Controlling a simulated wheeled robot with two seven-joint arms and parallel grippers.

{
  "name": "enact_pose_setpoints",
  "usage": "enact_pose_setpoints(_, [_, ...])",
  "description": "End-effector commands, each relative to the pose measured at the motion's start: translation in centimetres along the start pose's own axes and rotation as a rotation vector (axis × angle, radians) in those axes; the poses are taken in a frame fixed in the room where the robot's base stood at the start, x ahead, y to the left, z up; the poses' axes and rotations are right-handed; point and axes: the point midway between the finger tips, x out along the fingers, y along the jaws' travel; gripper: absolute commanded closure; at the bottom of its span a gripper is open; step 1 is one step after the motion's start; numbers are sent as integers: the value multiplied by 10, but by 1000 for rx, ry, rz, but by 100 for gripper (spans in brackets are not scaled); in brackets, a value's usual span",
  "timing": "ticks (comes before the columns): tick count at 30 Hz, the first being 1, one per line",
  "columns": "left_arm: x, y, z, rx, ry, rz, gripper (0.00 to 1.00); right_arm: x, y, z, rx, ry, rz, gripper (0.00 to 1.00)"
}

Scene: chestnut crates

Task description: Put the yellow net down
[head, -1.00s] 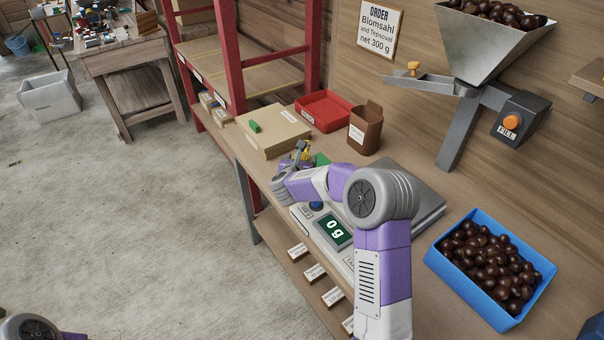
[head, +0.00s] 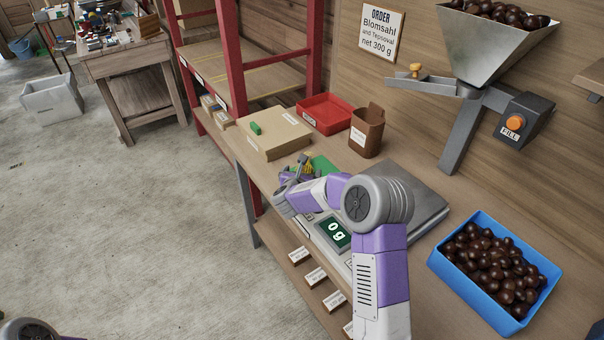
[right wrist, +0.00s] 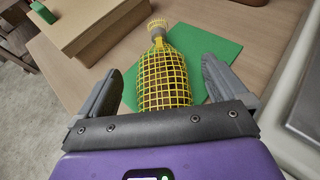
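The yellow net (right wrist: 165,78) shows in the right wrist view as a tapered mesh with a pale bunched end pointing away. It is at the green mat (right wrist: 208,52); I cannot tell whether it fully rests on it. My right gripper (right wrist: 162,88) is open, with one finger on each side of the net and gaps between. In the head view the right gripper (head: 296,178) is small and partly hidden by my arm, with a bit of the yellow net (head: 306,160) beyond it. The green mat (head: 324,165) shows beside it. My left gripper is out of view.
The scale (head: 430,204) with its display stands behind my right arm. A cardboard box (head: 285,143) and a red tray (head: 325,108) lie beyond the mat. A brown container (head: 367,131) stands near the wall. A blue crate of chestnuts (head: 453,276) is at the right.

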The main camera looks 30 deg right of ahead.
Motion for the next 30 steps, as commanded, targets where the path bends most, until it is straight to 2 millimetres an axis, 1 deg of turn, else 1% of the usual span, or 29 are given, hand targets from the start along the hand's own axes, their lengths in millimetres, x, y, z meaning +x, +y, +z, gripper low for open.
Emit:
enact_pose_setpoints(5, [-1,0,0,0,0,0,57,0,0,1,0,0,0,0])
enact_pose_setpoints(8, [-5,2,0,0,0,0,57,-1,0,3,0,0,0,0])
enact_pose_setpoints(9, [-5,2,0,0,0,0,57,-5,1,4,0,-1,2,0])
enact_pose_setpoints(11, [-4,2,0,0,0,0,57,-14,1,4,-1,0,2,0])
enact_pose_setpoints(14, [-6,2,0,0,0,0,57,-33,0,4,-2,-1,3,0])
enact_pose_setpoints(18, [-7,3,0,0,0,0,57,-65,1,4,-2,-1,4,0])
enact_pose_setpoints(24, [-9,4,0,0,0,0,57,-102,1,3,-1,-1,3,0])
enact_pose_setpoints(27, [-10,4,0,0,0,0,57,-113,0,3,-1,-1,1,0])
enact_pose_setpoints(30, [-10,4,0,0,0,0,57,-119,0,2,-1,-1,1,0])
